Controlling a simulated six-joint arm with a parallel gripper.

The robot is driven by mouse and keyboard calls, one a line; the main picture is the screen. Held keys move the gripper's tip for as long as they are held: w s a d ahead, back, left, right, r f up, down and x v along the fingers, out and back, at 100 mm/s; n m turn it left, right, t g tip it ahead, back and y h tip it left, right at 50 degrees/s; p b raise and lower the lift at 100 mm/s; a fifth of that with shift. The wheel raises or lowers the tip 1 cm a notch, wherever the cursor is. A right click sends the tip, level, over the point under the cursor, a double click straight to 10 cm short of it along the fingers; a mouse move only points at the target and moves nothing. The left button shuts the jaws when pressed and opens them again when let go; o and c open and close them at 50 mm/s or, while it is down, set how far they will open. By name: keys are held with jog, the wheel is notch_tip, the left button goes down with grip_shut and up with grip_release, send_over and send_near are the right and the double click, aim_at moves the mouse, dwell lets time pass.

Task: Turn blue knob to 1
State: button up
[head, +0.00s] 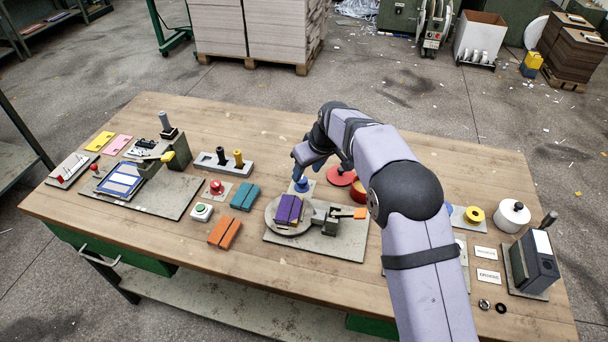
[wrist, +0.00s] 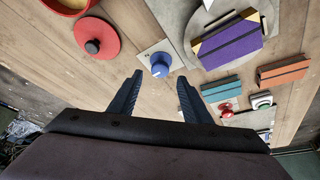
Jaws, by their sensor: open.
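The blue knob (head: 302,185) stands on a small pale plate near the middle of the table, behind the round grey plate with the purple block. It also shows in the wrist view (wrist: 160,65), where its pale square base has a white surface; any numbers on it are too small to read. My gripper (head: 304,168) is above the knob in the head view. In the wrist view my gripper (wrist: 160,79) is open and empty, with the knob seen between and just beyond its two fingertips. I cannot tell the exact height gap.
A red lid (wrist: 97,38) with a dark handle lies left of the knob in the wrist view. The purple block (head: 288,208) sits on a grey turntable in front of the knob. A grey holder with dark and yellow pegs (head: 224,165) and a teal block (head: 244,197) stand to the left.

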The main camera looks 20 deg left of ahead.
aim_at(302, 179)
jog(key=shift+p+x, duration=0.55)
jog(key=shift+x, duration=1.75)
jog(key=c, duration=1)
